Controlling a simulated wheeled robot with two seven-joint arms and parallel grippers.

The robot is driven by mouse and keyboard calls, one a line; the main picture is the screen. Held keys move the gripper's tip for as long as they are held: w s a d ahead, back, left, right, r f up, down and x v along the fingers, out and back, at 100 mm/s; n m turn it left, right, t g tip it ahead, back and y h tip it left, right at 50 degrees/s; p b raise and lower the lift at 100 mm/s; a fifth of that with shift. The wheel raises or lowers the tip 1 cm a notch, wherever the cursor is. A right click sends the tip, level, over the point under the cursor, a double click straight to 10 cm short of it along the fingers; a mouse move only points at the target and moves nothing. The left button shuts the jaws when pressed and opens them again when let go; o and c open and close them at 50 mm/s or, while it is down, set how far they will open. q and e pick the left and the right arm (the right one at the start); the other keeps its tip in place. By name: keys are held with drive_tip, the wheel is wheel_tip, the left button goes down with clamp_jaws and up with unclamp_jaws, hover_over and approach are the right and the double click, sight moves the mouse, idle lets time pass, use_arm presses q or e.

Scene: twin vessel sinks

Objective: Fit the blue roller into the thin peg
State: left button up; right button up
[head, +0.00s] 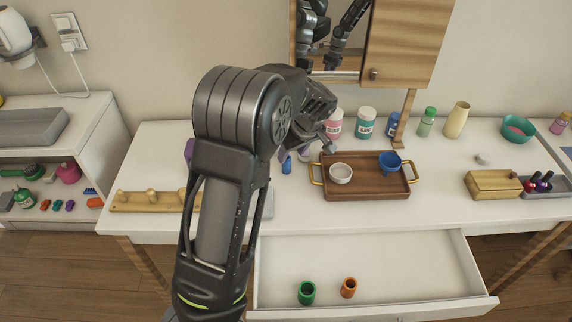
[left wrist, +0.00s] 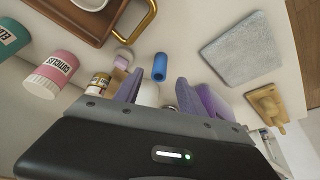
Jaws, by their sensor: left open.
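The blue roller (head: 287,165) stands on the white counter, partly hidden by my left arm. It shows whole in the left wrist view (left wrist: 160,67), upright and just beyond the fingers. My left gripper (left wrist: 159,90) is open, its two purple fingers apart with nothing held between them. In the head view my left gripper (head: 322,139) hangs above the counter near the roller. The wooden peg rack (head: 150,200) lies at the counter's left front. Its pegs stand upright, and my arm hides its right end. Which peg is thin is unclear. My right gripper is out of view.
A brown tray (head: 362,187) with a white cup (head: 341,174) and blue cup (head: 390,163) is right of the roller. Bottles line the back. The open drawer (head: 400,268) holds a green roller (head: 306,292) and orange roller (head: 349,287). A grey mat (left wrist: 240,45) is nearby.

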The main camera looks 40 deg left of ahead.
sight(288, 160)
use_arm(q)
drive_tip(key=shift+b+x, duration=0.55)
drive_tip(key=shift+x, duration=0.6)
drive_tip(key=shift+f, duration=0.15)
drive_tip(key=b+x, duration=0.2)
drive_tip(key=x, duration=0.3)
drive_tip(key=shift+a+f, duration=0.1)
drive_tip(key=shift+a, duration=0.05)
drive_tip(key=shift+c, duration=0.5)
clamp_jaws()
